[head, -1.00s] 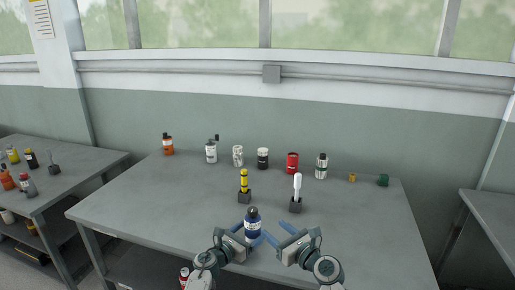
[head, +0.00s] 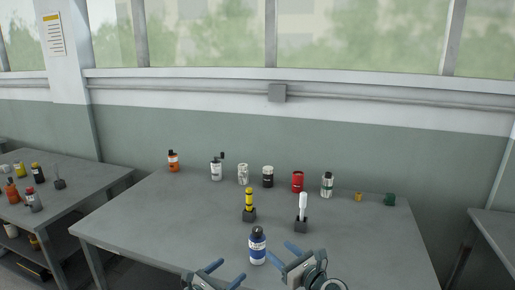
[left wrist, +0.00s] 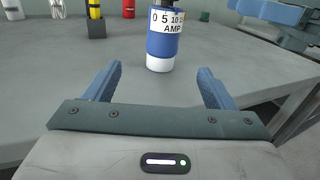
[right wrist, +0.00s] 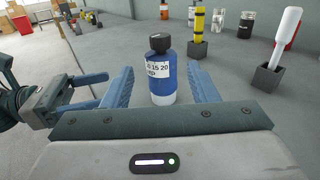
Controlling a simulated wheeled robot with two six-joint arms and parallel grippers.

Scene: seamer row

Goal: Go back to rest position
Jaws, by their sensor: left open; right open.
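A blue bottle with a white label and dark cap (head: 258,246) stands upright near the front edge of the grey table. My left gripper (head: 226,275) is low in the head view, left of the bottle, open and empty. My right gripper (head: 298,254) is open and empty, to the right of the bottle. In the left wrist view the bottle (left wrist: 164,42) stands beyond the open fingers. In the right wrist view the bottle (right wrist: 161,72) appears ahead of the open fingers, apart from them.
On the table (head: 160,225), a yellow tool (head: 249,199) and a white tool (head: 303,207) stand in dark blocks. Behind them is a row of bottles and cans, including a red can (head: 297,182). Another table (head: 75,205) with bottles is at left.

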